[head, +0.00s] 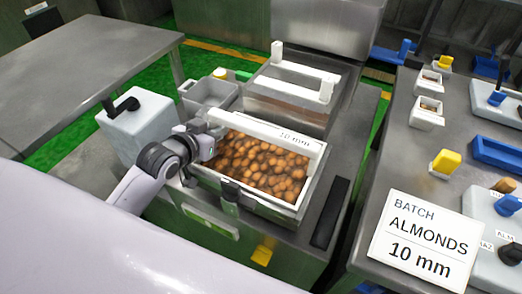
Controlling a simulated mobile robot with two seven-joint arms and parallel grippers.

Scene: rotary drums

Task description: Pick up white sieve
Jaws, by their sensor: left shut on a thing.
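The white sieve (312,147), marked "10 mm", sits at the top of an open grey metal box in the middle of the head view. Its back rim shows as a white bar. Many brown almonds (262,165) fill the space in front of this bar. My left gripper (212,141) is at the left corner of the sieve and is shut on its edge. The exact contact is partly hidden by the gripper itself. My right gripper is not in view.
Behind stands a metal box with a white handle frame (301,73). A grey bin (207,95) and a grey block with a black handle (141,122) stand left. The right table holds a card (424,241) reading "BATCH ALMONDS 10 mm" and small blocks. The far-left table (78,70) is bare.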

